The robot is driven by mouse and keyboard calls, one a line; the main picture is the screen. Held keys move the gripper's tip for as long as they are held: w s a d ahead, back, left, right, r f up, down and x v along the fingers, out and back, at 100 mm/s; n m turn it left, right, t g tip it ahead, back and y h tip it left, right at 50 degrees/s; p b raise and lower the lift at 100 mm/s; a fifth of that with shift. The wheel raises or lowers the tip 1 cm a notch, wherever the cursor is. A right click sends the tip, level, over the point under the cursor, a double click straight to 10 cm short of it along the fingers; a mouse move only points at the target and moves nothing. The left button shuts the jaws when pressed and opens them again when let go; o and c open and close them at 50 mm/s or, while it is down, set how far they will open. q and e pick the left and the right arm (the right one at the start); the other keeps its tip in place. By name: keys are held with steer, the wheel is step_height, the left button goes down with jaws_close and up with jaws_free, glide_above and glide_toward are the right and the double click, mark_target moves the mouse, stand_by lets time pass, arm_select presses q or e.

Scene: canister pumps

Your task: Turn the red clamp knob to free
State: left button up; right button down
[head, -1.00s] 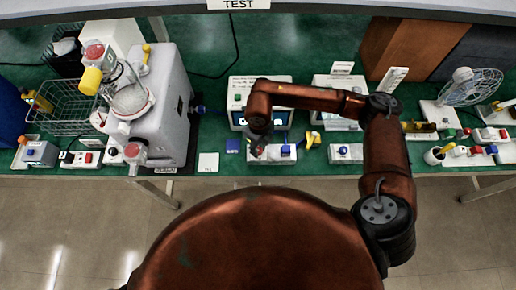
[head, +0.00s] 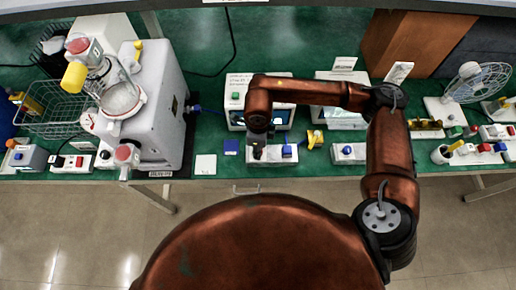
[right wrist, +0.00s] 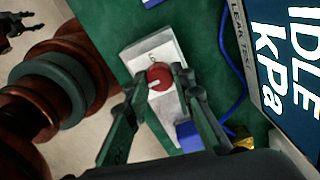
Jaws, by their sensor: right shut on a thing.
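The red clamp knob (right wrist: 161,78) is round with a pale pointer mark and sits on a light grey block (right wrist: 146,50). My right gripper (right wrist: 160,73) is shut on the knob, with one finger on each side of it. In the head view the right gripper (head: 257,146) is over the left part of the block (head: 272,159), and the arm hides the knob. A dark gripper (right wrist: 18,28), apparently my left one, is at the top left of the right wrist view, far from the knob.
A blue part (right wrist: 188,136) is on the block close to the right finger. A display unit (right wrist: 290,80) reading IDLE kPa stands beside it. A yellow part (head: 314,139) lies right of the block. A large grey pump (head: 150,100) stands to the left.

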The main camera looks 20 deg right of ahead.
stand_by(0.3)
steer(key=c, duration=1.7)
jaws_free()
steer(key=shift+o, duration=0.2)
step_height(320, 180, up, 12)
